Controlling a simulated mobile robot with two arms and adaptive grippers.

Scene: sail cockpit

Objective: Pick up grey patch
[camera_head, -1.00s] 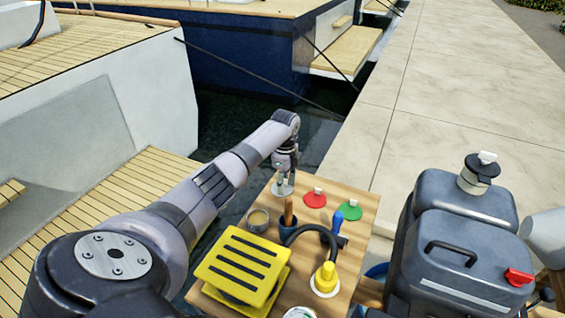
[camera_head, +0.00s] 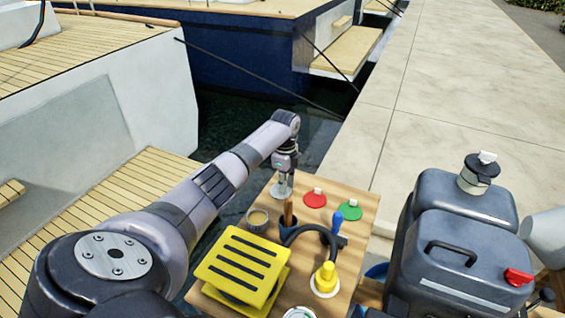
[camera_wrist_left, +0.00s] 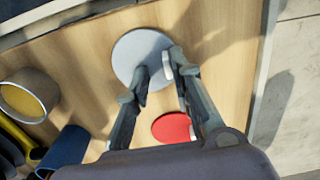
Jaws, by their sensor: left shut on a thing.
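The grey patch (camera_head: 280,191) is a round, flat disc with a small white tab, at the far left of the wooden table. It also shows in the left wrist view (camera_wrist_left: 138,52), where the tab sits at its right side. My left gripper (camera_head: 283,182) points down over the patch, its fingertips at the tab. I cannot tell whether the disc is lifted off the wood. My right gripper is not in view.
The wooden table (camera_head: 340,262) also holds a red patch (camera_head: 315,200), a green patch (camera_head: 349,211), a small tin (camera_head: 257,218), a dark blue cup (camera_head: 287,226) with a brown handle, a yellow slatted block (camera_head: 240,266) and a yellow pump-like item (camera_head: 326,277). Water lies beyond the table.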

